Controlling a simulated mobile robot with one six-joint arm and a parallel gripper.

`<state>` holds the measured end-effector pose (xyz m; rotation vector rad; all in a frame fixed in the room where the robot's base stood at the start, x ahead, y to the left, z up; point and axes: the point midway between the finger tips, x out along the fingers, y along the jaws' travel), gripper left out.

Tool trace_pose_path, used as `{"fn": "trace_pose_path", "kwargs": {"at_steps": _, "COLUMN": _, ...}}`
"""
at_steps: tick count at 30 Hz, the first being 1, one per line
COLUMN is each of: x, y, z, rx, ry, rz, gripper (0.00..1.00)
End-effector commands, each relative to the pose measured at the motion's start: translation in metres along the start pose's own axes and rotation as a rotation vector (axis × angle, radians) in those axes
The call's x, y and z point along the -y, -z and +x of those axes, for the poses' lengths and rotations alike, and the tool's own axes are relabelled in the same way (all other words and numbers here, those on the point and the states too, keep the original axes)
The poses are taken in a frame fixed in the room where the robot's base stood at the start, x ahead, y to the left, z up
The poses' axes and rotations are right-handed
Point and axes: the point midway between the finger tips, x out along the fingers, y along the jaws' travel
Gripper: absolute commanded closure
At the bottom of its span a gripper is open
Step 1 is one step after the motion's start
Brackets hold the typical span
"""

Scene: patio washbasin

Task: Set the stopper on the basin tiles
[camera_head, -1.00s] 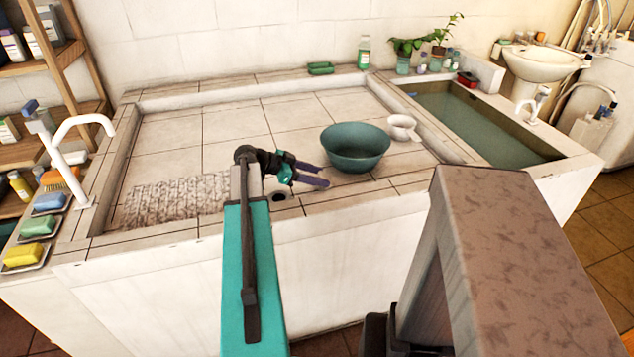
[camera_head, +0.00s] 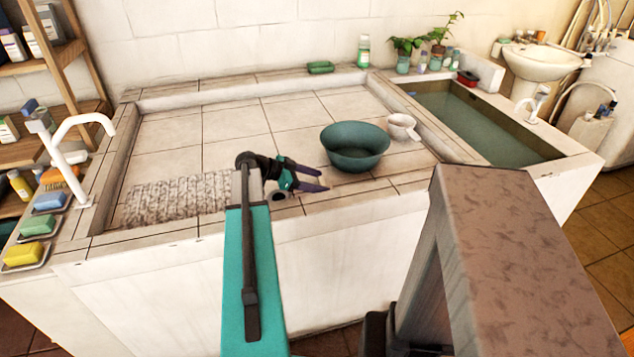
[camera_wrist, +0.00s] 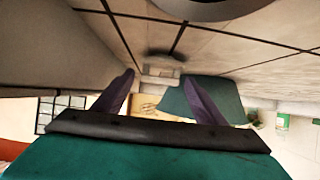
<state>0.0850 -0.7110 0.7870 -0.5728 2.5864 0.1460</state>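The tiled basin (camera_head: 170,140) has a pale tile floor and a raised rim. A round grey piece with a dark centre (camera_head: 278,197) sits at the near rim, just below my gripper. I cannot tell whether it is the stopper or a drain ring. My gripper (camera_head: 322,183) is over the near side of the basin, its purple fingers pointing right. In the wrist view my gripper (camera_wrist: 158,80) has its fingers apart with nothing held between them. Part of a round grey piece (camera_wrist: 210,8) shows there at the top edge, on the tiles. No other stopper is clearly visible.
A teal bowl (camera_head: 355,150) stands in the basin right of my gripper, with a white scoop (camera_head: 403,127) beside it. A ribbed washing slab (camera_head: 175,200) lies left. A water-filled trough (camera_head: 480,125) adjoins on the right. The basin's middle tiles are clear.

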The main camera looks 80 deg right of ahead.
Motion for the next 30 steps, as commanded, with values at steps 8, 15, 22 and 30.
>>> {"fn": "trace_pose_path", "kwargs": {"at_steps": 8, "x": 0.000, "y": 0.001, "z": -0.001, "rx": 0.000, "ry": 0.000, "rz": 0.000, "gripper": 0.35}}
{"fn": "trace_pose_path", "kwargs": {"at_steps": 15, "x": 0.000, "y": 0.001, "z": -0.017, "rx": 0.000, "ry": 0.001, "rz": 0.000, "gripper": 0.35}}
{"fn": "trace_pose_path", "kwargs": {"at_steps": 22, "x": 0.000, "y": 0.000, "z": -0.053, "rx": 0.000, "ry": 0.002, "rz": 0.000, "gripper": 0.35}}
{"fn": "trace_pose_path", "kwargs": {"at_steps": 30, "x": 0.001, "y": 0.001, "z": -0.095, "rx": 0.000, "ry": 0.002, "rz": 0.000, "gripper": 0.35}}
